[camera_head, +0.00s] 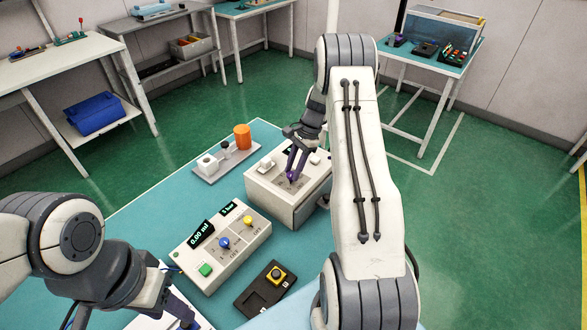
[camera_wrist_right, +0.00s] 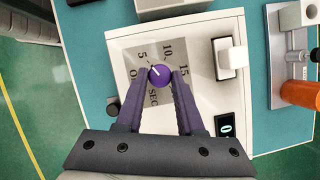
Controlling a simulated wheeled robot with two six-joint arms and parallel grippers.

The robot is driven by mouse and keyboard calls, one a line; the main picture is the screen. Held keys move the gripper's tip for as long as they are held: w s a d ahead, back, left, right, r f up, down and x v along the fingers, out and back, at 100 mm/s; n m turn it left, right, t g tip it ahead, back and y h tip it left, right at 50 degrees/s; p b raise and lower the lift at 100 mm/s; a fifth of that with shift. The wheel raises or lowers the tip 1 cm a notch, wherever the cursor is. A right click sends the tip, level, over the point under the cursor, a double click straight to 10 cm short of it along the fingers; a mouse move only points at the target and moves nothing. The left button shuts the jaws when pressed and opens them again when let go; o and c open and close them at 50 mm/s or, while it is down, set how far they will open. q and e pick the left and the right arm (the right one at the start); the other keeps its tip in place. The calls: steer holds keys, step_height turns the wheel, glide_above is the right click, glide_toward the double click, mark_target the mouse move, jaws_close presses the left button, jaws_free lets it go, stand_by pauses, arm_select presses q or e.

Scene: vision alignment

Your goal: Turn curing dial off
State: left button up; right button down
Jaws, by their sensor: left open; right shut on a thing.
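The curing dial (camera_wrist_right: 160,76) is a small purple knob on the top panel of a white box. Its printed scale shows OFF, 5, 10, 15 and SEC. The white line on the knob points up-left, near the 5. My right gripper (camera_wrist_right: 160,82) is shut on the knob, one purple finger on each side. In the head view the right gripper (camera_head: 292,176) reaches down onto the white box (camera_head: 312,198), and its fingers mostly hide the knob. My left gripper (camera_head: 182,318) is open at the bottom left edge, partly cut off, away from the box.
The box also has a white block (camera_wrist_right: 228,58) and a small display (camera_wrist_right: 229,126) reading 0. A control panel (camera_head: 217,250) with blue and yellow knobs and a black yellow-button box (camera_head: 265,288) stand nearer. A tray (camera_head: 213,171) with an orange cylinder (camera_head: 242,136) is beyond the box.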

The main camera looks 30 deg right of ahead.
steer(key=n, duration=0.2)
steer(key=n+g, duration=0.1)
steer(key=n, duration=0.1)
steer(key=n+g+h, duration=0.1)
steer(key=n, duration=0.1)
steer(key=shift+w+n, duration=0.3)
steer(key=n+g, duration=0.1)
steer(key=n, duration=0.1)
steer(key=n+h+b, duration=0.1)
steer(key=n, duration=0.2)
steer(key=shift+w+a+n+g+h, duration=0.1)
steer(key=shift+a+n+g+h, duration=0.1)
steer(key=shift+n+g+h, duration=0.15)
steer(key=c, duration=0.5)
jaws_free()
steer(key=shift+r, duration=0.1)
